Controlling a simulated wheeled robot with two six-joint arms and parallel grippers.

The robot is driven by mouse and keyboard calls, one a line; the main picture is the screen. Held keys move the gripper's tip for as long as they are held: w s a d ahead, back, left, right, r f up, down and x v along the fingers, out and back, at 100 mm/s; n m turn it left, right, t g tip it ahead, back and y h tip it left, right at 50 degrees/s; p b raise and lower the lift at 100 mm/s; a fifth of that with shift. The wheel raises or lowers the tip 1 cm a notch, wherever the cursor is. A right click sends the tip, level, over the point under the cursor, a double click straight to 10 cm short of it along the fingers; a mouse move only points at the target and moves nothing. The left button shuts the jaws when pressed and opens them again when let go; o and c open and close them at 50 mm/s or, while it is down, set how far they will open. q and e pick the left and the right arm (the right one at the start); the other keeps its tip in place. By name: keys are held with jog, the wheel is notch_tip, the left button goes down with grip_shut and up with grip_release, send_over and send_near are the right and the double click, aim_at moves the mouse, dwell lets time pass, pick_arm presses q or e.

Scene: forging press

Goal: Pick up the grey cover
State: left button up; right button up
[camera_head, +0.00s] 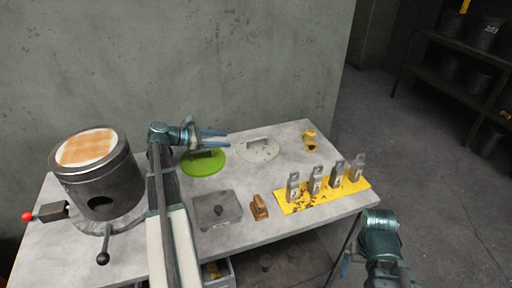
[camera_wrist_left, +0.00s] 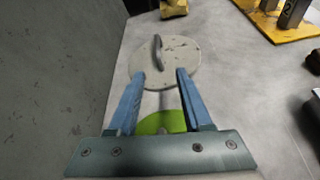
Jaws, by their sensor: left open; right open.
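The grey cover (camera_head: 258,151) is a round, pale disc with an upright handle, lying flat on the table beside a green cover (camera_head: 203,162). In the left wrist view the grey cover (camera_wrist_left: 166,62) is straight ahead, its handle between and beyond the fingertips. My left gripper (camera_head: 226,138) is open and empty, above the green cover and just left of the grey cover. Its two blue fingers also show in the left wrist view (camera_wrist_left: 161,76), with part of the green cover (camera_wrist_left: 160,122) under them. My right gripper (camera_head: 347,262) is open and empty at the lower right, off the table's front edge.
A metal furnace pot (camera_head: 95,180) with a red-knobbed lever stands at the left. A dark square box (camera_head: 217,209), a brown piece (camera_head: 258,207) and a yellow plate (camera_head: 325,196) with several numbered metal blocks lie in front.

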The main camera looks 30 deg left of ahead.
pick_arm(q)
jog(key=shift+w+d+f, duration=0.1)
jog(key=shift+w+d, duration=0.1)
jog(key=shift+d, duration=0.05)
jog(key=b, duration=0.3)
send_over(240, 152)
notch_tip(240, 152, down, 3)
jog(key=shift+w+r, duration=0.1)
jog(key=shift+r, duration=0.05)
jog(key=shift+w+r+b+x, duration=0.1)
jog(key=shift+r+b+x, duration=0.1)
jog(key=shift+x, duration=0.85)
jog(key=shift+w+r+b+x, duration=0.1)
jog(key=shift+b+x, duration=0.15)
jog(key=shift+x, duration=0.75)
jog(key=shift+w+r+b+x, duration=0.1)
jog(key=shift+r+b+x, duration=0.1)
jog(key=shift+x, duration=0.85)
jog(key=shift+a, duration=0.1)
grip_shut()
jog(key=shift+r, duration=0.1)
